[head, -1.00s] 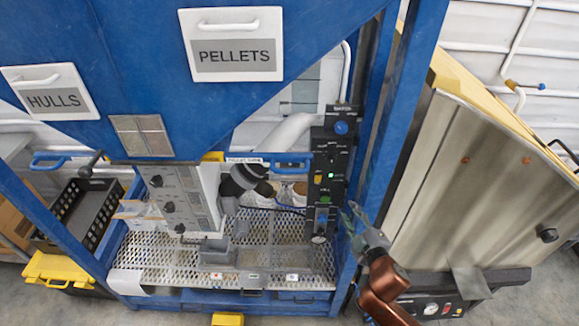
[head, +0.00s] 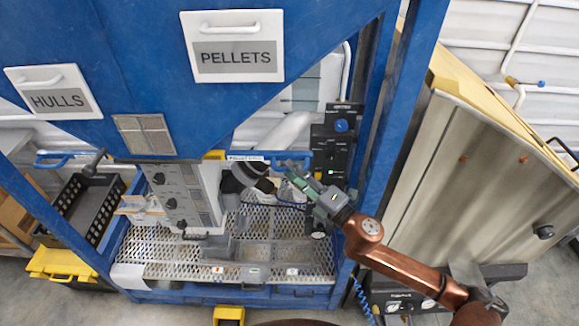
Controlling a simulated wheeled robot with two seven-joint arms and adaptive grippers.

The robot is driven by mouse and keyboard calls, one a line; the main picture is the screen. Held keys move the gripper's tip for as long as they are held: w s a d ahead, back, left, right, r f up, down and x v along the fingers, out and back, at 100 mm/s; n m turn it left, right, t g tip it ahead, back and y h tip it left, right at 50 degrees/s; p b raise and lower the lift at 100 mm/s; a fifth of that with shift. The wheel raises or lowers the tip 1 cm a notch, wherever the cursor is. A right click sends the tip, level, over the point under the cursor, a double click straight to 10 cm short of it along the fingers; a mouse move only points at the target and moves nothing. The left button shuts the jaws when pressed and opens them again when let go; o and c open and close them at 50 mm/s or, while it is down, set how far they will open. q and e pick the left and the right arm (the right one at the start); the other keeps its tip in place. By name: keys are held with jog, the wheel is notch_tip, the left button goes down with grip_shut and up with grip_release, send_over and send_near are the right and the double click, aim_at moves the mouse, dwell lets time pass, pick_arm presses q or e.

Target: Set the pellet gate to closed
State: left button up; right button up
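The white PELLETS panel (head: 232,46) is on the blue hopper at the top. Below it, a small label strip (head: 245,158) that begins with PELLETS, its second word too small to read, sits beside a blue handle (head: 282,158) at the hopper outlet. My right gripper (head: 291,172) reaches in from the right, its fingertips close to this handle and in front of the outlet. I cannot tell whether it touches the handle or how far its fingers are apart. The gate's position is not clear. My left gripper is not in view.
A black control panel (head: 334,150) with a blue knob stands right of my fingertips, partly hidden by my arm. A grey dial box (head: 172,197) is on the left, above a perforated shelf (head: 165,254). A blue post (head: 408,105) rises beside my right arm.

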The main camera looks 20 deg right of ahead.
jog(key=shift+x, duration=0.75)
jog(key=shift+c, duration=0.6)
grip_shut()
